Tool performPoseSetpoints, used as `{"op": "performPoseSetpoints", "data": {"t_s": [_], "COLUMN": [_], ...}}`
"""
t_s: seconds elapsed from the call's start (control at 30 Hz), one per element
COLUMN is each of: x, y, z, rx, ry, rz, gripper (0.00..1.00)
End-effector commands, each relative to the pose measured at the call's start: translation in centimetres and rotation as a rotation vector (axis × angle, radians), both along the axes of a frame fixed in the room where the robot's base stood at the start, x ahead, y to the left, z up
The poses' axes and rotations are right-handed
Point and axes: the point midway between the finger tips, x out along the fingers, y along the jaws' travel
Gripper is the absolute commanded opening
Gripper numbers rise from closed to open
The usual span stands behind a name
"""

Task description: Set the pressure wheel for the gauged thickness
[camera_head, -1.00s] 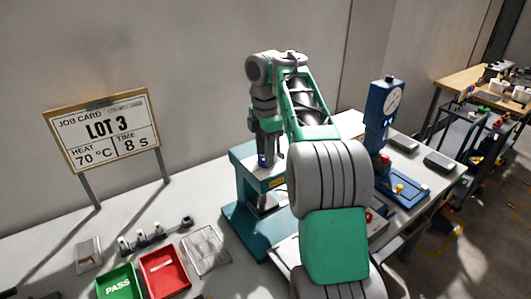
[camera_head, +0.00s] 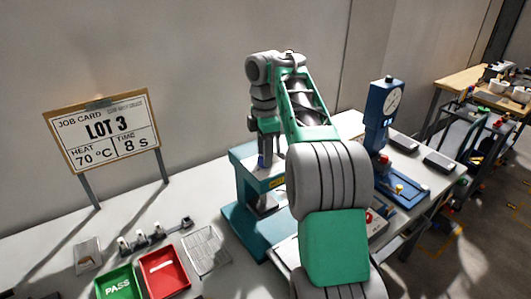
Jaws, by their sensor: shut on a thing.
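The teal press (camera_head: 247,222) stands on the white bench in the middle of the view. My gripper (camera_head: 262,158) points down at the top of the press, shut on a small blue part (camera_head: 261,162), which appears to be the pressure wheel. The wheel is mostly hidden by my gripper, and its setting cannot be read. A blue gauge stand (camera_head: 377,118) with a round white dial (camera_head: 393,101) stands to the right of my arm. The dial reading is too small to read.
A green PASS tray (camera_head: 117,284), a red tray (camera_head: 165,273), a wire rack (camera_head: 207,250) and a small holder row (camera_head: 155,236) lie front left. My arm covers the bench right of the press.

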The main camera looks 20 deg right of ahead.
Motion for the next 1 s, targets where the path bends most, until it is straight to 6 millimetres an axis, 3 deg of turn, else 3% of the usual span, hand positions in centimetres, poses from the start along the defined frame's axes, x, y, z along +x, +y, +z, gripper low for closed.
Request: {"op": "performPoseSetpoints", "data": {"t_s": [1.0], "x": [0.10], "y": [-0.02], "z": [0.02], "rx": [0.001], "ry": [-0.001], "rz": [-0.896], "gripper": [0.00]}}
